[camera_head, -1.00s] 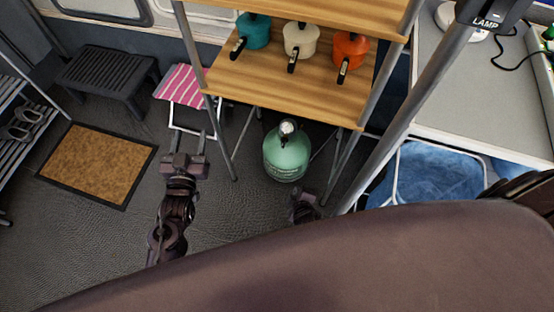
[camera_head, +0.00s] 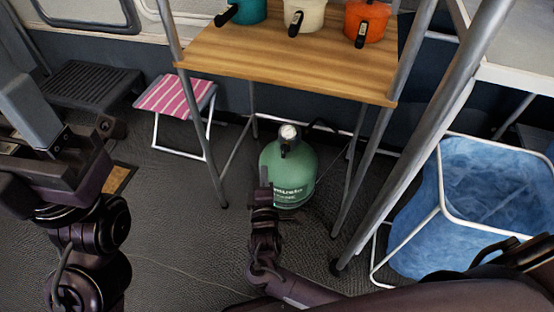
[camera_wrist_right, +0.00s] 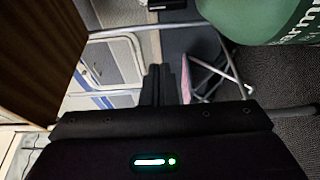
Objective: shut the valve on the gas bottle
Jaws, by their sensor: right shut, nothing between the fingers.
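The green gas bottle (camera_head: 288,165) stands upright on the floor under the wooden shelf unit. A round white-faced gauge (camera_head: 289,131) and dark fittings are on its top; I cannot make out the valve's position. My right gripper (camera_head: 264,178) is shut and empty, in front of the bottle's left side and below its top. In the right wrist view its fingers (camera_wrist_right: 158,84) are together, with the bottle (camera_wrist_right: 262,18) at the upper right. My left gripper (camera_head: 60,160) is large and close at the left edge; its jaws are not clear.
The shelf (camera_head: 285,55) with teal, cream and orange pots overhangs the bottle. Metal legs stand on both sides of it. A pink striped stool (camera_head: 177,97) is to the left, a blue basket-like bin (camera_head: 440,235) to the right. The floor in front is partly clear.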

